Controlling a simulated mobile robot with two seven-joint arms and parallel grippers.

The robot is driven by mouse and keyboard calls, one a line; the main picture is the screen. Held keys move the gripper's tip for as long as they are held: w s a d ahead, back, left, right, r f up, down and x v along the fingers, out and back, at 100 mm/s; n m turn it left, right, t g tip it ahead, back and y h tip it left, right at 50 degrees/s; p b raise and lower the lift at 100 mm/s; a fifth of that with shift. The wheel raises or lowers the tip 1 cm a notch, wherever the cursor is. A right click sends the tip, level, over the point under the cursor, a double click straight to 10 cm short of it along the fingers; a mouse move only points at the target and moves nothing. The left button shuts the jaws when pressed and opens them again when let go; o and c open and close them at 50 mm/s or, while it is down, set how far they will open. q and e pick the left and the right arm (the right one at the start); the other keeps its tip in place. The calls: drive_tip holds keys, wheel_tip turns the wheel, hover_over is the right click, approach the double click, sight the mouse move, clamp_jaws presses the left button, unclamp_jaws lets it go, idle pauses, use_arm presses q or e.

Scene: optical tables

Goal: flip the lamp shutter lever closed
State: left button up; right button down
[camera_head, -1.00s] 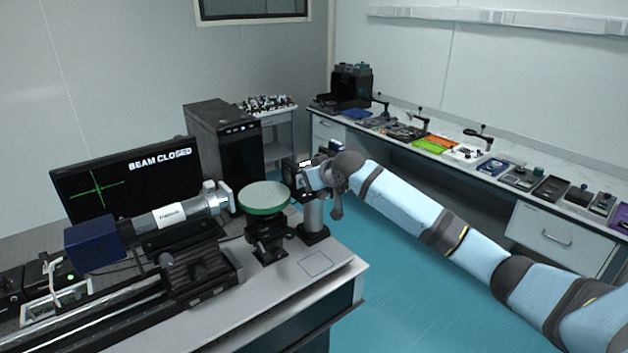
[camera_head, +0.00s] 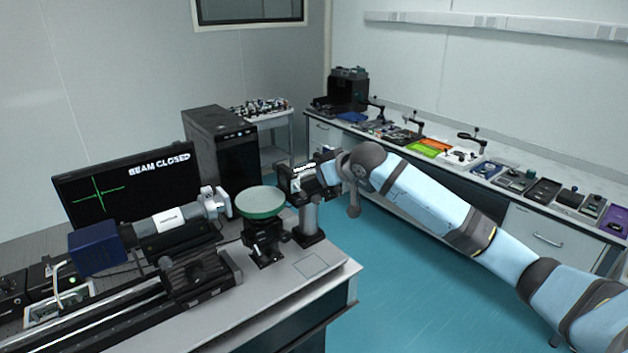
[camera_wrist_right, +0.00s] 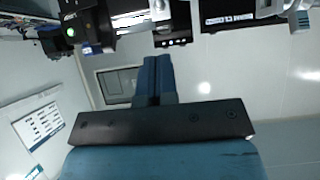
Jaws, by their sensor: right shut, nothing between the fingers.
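The monitor (camera_head: 125,185) behind the table reads "BEAM CLOSED". My left gripper is out of view.
A round green-rimmed disc (camera_head: 261,203) stands left of the post. A silver tube with a blue end (camera_head: 97,249) and a dark rail stage (camera_head: 200,279) fill the table's left. A black tower (camera_head: 222,153) stands behind. Blue floor (camera_head: 400,290) is open at right.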

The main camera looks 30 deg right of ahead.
drive_tip(key=v, duration=0.3)
drive_tip(key=shift+s+f, duration=0.1)
drive_tip(key=shift+s, duration=0.15)
drive_tip(key=shift+w+f, duration=0.1)
